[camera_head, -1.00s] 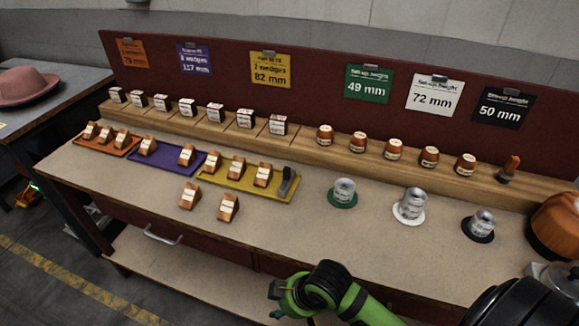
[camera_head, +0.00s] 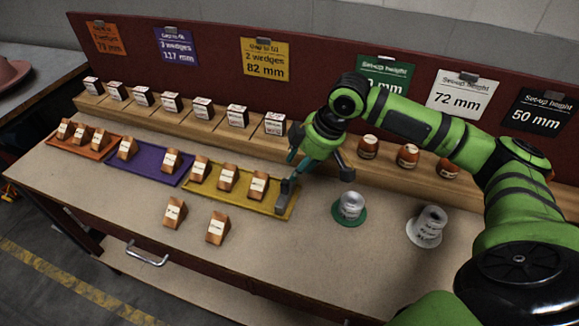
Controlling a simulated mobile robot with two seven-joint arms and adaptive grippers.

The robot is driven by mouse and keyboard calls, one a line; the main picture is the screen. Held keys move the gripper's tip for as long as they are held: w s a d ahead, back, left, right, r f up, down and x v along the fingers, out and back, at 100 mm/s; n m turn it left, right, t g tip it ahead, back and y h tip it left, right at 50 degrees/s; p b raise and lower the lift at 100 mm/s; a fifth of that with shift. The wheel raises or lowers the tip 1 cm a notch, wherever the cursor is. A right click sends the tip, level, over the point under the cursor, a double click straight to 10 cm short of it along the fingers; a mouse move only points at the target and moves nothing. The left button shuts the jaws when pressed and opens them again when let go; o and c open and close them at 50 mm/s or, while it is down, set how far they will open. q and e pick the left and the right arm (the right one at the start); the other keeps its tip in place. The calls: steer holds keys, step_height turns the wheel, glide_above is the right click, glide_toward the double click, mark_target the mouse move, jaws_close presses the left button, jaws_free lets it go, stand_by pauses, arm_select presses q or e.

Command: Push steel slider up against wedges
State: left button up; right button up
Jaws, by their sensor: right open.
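The grey steel slider (camera_head: 285,196) stands upright at the right end of the yellow tray (camera_head: 240,200). Three wooden wedges (camera_head: 228,177) with white labels stand in a row on this tray, to the left of the slider. A small gap shows between the slider and the rightmost wedge (camera_head: 258,185). My right gripper (camera_head: 319,167) is open, its fingers spread, above and just right of the slider. One finger shows close to the slider's top; I cannot tell whether they touch. My left gripper is not in view.
An orange tray (camera_head: 61,147) and a purple tray (camera_head: 147,168) with wedges lie to the left. Two loose wedges (camera_head: 217,228) stand in front. A metal piece on a green disc (camera_head: 349,217) and another on a white disc (camera_head: 424,232) stand at right. A wooden ledge (camera_head: 187,124) runs behind.

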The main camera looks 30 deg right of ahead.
mark_target(288, 182)
steer(key=shift+s+a+f, duration=0.15)
steer(key=shift+a+f, duration=0.6)
steer(key=shift+f, duration=0.2)
steer(key=x, duration=0.3)
steer(key=shift+w+d+f+p, duration=0.2)
steer(key=shift+w+f+p, duration=0.1)
steer(key=shift+w+f, duration=0.1)
steer(key=shift+a+f, duration=0.15)
steer(key=shift+s, duration=0.1)
steer(key=shift+f, duration=0.1)
steer(key=c, duration=0.8)
